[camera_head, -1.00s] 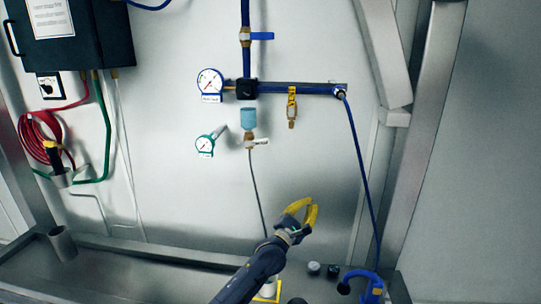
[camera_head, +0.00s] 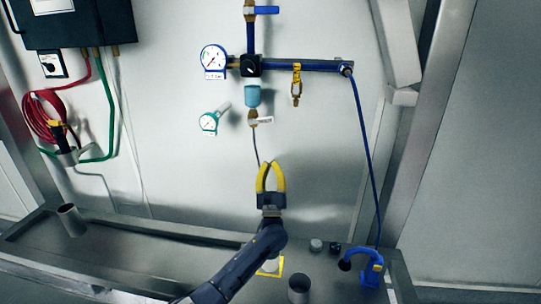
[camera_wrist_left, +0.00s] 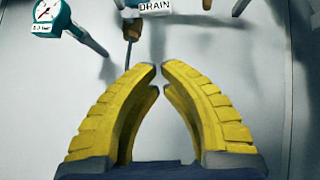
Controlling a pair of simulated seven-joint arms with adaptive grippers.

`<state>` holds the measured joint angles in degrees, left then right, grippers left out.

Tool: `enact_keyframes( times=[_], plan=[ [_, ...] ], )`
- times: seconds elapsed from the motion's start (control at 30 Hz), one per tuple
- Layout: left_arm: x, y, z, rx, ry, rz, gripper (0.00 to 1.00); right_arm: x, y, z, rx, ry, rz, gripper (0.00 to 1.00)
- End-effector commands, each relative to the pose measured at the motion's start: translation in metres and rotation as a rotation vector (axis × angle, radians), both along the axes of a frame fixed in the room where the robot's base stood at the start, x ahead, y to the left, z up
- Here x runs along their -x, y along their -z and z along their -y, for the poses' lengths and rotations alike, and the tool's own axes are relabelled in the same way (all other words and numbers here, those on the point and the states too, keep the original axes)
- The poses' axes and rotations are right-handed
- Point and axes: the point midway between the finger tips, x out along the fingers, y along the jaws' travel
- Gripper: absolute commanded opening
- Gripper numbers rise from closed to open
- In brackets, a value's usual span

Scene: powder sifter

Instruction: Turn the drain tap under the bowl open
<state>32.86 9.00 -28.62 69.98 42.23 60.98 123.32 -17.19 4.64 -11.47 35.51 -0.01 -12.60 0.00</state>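The drain tap (camera_head: 253,117) is a small brass fitting under the light-blue bowl (camera_head: 252,96) on the wall panel, with a white tag beside it. In the left wrist view, the brass tap end (camera_wrist_left: 131,29) and a tag reading DRAIN (camera_wrist_left: 154,6) show at the top edge; most of the tap is cut off. A thin dark tube hangs below it. My left gripper (camera_head: 270,164), with yellow fingers, is below the tap, pointing up and apart from it. Its fingertips (camera_wrist_left: 160,70) nearly meet, with nothing between them. My right gripper is not in view.
A blue pipe (camera_head: 305,65) with a brass fitting (camera_head: 297,85) runs right of the bowl. Gauges (camera_head: 209,122) hang left of the tap. A blue hose (camera_head: 364,160) drops to a blue device (camera_head: 371,269) on the metal bench. The wall right of my gripper is clear.

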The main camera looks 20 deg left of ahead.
Motion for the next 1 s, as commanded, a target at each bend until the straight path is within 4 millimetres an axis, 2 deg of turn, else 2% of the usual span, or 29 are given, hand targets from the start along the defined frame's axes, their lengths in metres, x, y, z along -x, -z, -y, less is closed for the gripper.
enact_keyframes(
  times=[0.53, 0.8, 1.0],
  plan=[
    [-0.063, -0.065, -0.019, -0.002, -0.001, 0.001, 0.0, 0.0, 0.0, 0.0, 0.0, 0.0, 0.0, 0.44],
    [-0.06, -0.092, -0.025, 0.0, 0.0, 0.0, 0.0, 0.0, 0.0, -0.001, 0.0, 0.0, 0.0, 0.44],
    [-0.06, -0.099, -0.026, -0.003, -0.001, -0.002, 0.0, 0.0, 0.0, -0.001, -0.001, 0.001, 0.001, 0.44]
  ],
)
